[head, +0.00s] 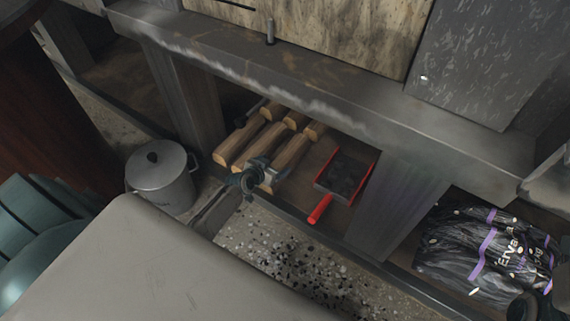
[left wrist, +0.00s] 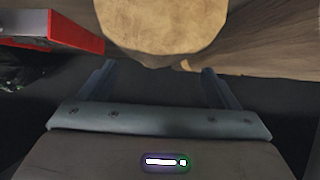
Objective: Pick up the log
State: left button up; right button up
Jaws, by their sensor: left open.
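Several split logs (head: 240,138) with pale cut ends and brown sides lie stacked side by side on a low shelf under the counter. My left gripper (head: 270,179) is at the front of the stack, by the near end of the right-hand log (head: 291,152). In the left wrist view, the round cut end of a log (left wrist: 160,27) is straight ahead. My left gripper (left wrist: 159,70) is open there, with its fingers apart and nothing held between them. A dark part at the lower right corner of the head view looks like my right arm; its fingers cannot be made out.
A red-edged dustpan (head: 345,172) with a red handle lies right of the logs; its red edge (left wrist: 75,32) shows in the left wrist view. A lidded metal pot (head: 160,178) stands left. Shelf posts (head: 395,205) flank the bay. A black charcoal bag (head: 480,250) is at right.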

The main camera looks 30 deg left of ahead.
aim_at(281, 159)
pick_arm(q)
jog(key=b+x, duration=0.2)
jog(key=x, duration=0.3)
jog(key=shift+w+d, duration=0.1)
jog(key=shift+d, duration=0.05)
jog(key=shift+r, duration=0.15)
jog(key=shift+c, duration=0.2)
jog(key=c, duration=1.5)
jog(key=shift+w+r, duration=0.1)
jog(key=shift+c, duration=0.6)
